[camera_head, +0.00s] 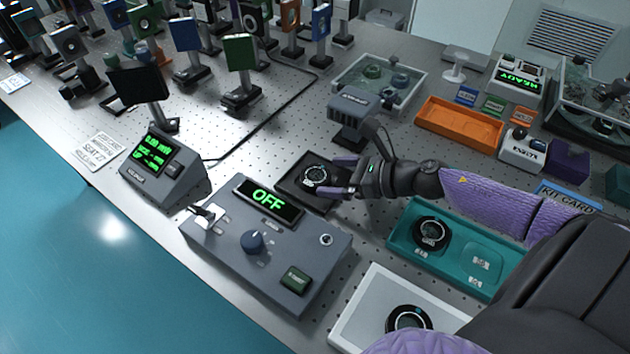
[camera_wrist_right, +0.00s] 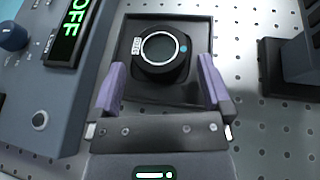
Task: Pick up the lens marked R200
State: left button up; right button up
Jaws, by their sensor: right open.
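A round black lens (camera_head: 315,175) with a pale ring lies in a dark square tray (camera_head: 290,184), between the OFF control box and the grey instrument. In the right wrist view the lens (camera_wrist_right: 160,50) carries a small white label, too small to read surely, and a blue dot. My right gripper (camera_head: 342,176) is open, its two purple fingers pointing at the lens. In the wrist view the fingertips (camera_wrist_right: 160,75) are on either side of its near edge, with nothing held. Other black lenses lie in the teal tray (camera_head: 430,232) and the white tray (camera_head: 408,319); their marks are unreadable. My left gripper is out of view.
The control box (camera_head: 262,240) reading OFF stands left of the gripper. A grey instrument (camera_head: 354,115) stands just behind it. An orange tray (camera_head: 458,124) and a glass-walled tank (camera_head: 380,82) are farther back. Perforated table shows bare at left of the instrument.

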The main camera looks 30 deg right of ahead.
aim_at(316, 178)
jog(key=x, duration=0.3)
